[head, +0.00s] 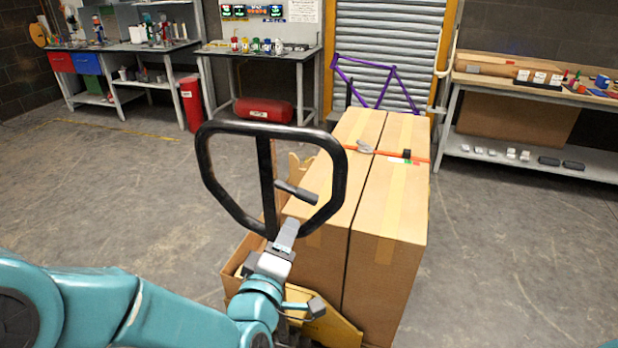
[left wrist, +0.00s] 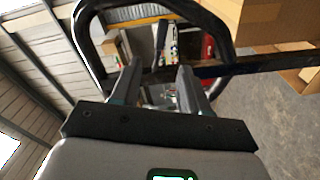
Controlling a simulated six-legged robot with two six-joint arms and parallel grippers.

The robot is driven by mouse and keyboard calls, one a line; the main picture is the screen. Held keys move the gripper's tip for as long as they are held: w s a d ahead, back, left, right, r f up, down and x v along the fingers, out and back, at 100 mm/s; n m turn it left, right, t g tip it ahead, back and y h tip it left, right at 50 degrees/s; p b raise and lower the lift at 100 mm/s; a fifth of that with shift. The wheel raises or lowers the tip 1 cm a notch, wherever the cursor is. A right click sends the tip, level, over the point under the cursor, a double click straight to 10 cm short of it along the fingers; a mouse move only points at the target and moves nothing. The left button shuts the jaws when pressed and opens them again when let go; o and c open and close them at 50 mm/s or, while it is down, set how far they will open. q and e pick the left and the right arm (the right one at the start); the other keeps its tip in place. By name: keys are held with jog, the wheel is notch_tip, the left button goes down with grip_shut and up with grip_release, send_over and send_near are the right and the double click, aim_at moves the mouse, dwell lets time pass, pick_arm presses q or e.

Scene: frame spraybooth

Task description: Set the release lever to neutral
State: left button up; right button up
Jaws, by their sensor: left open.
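The release lever (head: 296,192) is a short dark grey bar inside the black loop handle (head: 203,165) of a pallet truck, beside the loop's central post. My left gripper (head: 290,224) is just below the lever, at the lower part of the loop, and appears apart from it. In the left wrist view my left gripper (left wrist: 158,78) has its two fingers spread with a gap between them. The loop handle (left wrist: 85,40) curves around beyond the fingers there. A dark upright piece, probably the lever (left wrist: 160,42), shows between the fingertips. My right gripper is out of view.
Tall cardboard boxes (head: 391,210) stand on the truck directly behind and right of the handle, with an orange strap (head: 390,153) across them. A workbench (head: 530,84) is at the right. A red bin (head: 191,104) stands farther back left. The floor at left is clear.

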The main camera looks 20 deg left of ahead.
aim_at(303, 199)
pick_arm(q)
jog(key=w+p, duration=0.1)
jog(key=w, duration=0.3)
jog(key=w+p, duration=0.1)
jog(key=w, duration=0.4)
jog(key=w+a+p, duration=0.1)
jog(key=w+p, duration=0.1)
jog(key=w, duration=0.3)
jog(key=shift+w+d, duration=0.1)
jog(key=shift+w, duration=0.1)
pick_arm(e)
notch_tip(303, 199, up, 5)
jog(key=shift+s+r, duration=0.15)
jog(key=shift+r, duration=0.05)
pick_arm(q)
jog(key=shift+c, duration=0.3)
